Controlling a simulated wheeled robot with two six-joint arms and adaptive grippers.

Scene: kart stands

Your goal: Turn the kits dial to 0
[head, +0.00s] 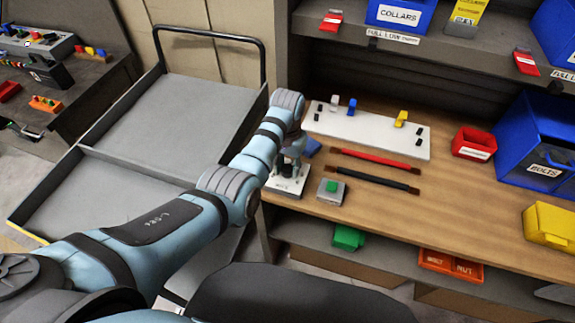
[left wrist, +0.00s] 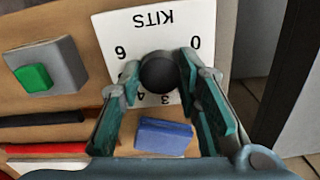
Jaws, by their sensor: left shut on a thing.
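The kits dial (head: 287,186) is a white plate at the left end of the workbench. In the left wrist view its plate (left wrist: 112,40) reads KITS upside down, with 0 at the right, 6 at the left and 4 and 3 below. Its round black knob (left wrist: 159,73) sits in the middle. My left gripper (head: 288,166) reaches down onto the dial. In the left wrist view the gripper (left wrist: 160,80) has its teal fingers on either side of the knob, shut on it. I cannot tell which number the knob points to. My right gripper is not in view.
A grey box with a green button (head: 332,186) stands right of the dial. A blue block (left wrist: 163,137) lies close to the fingers. Red (head: 375,160) and black (head: 373,179) bars lie behind, before a white board (head: 365,133). A grey cart (head: 150,110) stands left.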

